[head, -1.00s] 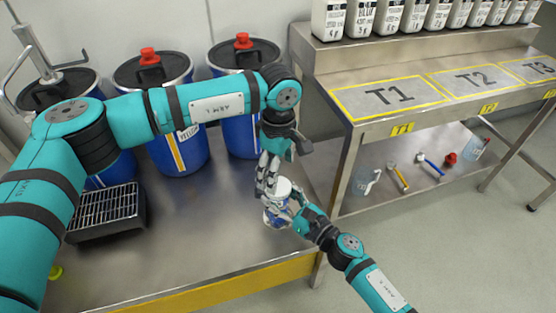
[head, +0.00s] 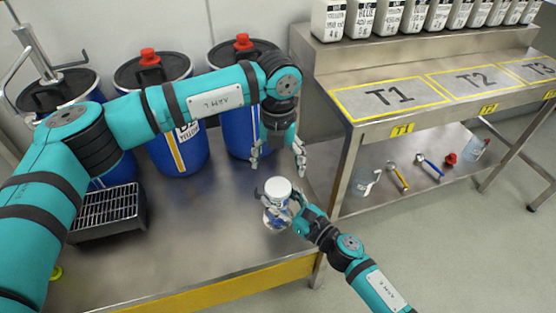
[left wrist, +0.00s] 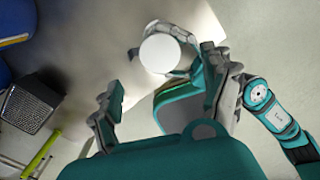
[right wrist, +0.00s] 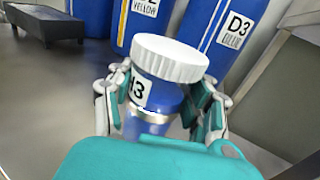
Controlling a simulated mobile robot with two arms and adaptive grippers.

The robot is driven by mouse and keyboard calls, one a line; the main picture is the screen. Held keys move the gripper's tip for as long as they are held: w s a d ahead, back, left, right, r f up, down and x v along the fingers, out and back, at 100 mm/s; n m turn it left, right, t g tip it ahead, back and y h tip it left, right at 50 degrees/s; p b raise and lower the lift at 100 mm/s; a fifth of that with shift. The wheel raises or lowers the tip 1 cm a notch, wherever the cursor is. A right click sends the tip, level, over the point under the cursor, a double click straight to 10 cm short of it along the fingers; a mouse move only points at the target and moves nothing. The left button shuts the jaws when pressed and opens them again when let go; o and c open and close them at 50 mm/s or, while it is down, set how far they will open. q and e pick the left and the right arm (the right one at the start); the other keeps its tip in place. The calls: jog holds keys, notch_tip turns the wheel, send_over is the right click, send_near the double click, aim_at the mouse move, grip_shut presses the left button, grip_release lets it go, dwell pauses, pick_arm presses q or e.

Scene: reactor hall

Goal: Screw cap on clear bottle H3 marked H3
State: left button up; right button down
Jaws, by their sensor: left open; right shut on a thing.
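The clear bottle H3 (head: 275,213) stands upright near the right end of the steel bench, with blue inside it. Its label, partly hidden, ends in "3" in the right wrist view (right wrist: 139,90). A white cap (head: 278,187) sits on top of the bottle; it also shows from above in the left wrist view (left wrist: 160,54). I cannot tell how tight it is. My right gripper (head: 289,213) is shut around the bottle's body below the cap. My left gripper (head: 278,166) is open and empty, above and behind the cap, with its fingers spread and apart from it.
Blue drums (head: 178,140) stand along the back of the bench. A black grated box (head: 107,210) is at the left. A steel table (head: 345,130) with marked spots T1 to T3 is at the right, with tools on its lower shelf. The bench front is clear.

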aim_at(278, 186)
dwell(0.4)
pick_arm(q)
jog(key=shift+f, duration=4.05)
jog(key=shift+c, duration=0.2)
jog(key=c, duration=1.1)
jog(key=o, duration=1.2)
jog(key=shift+c, duration=0.2)
jog(key=shift+r, duration=0.1)
jog(key=shift+r, duration=2.2)
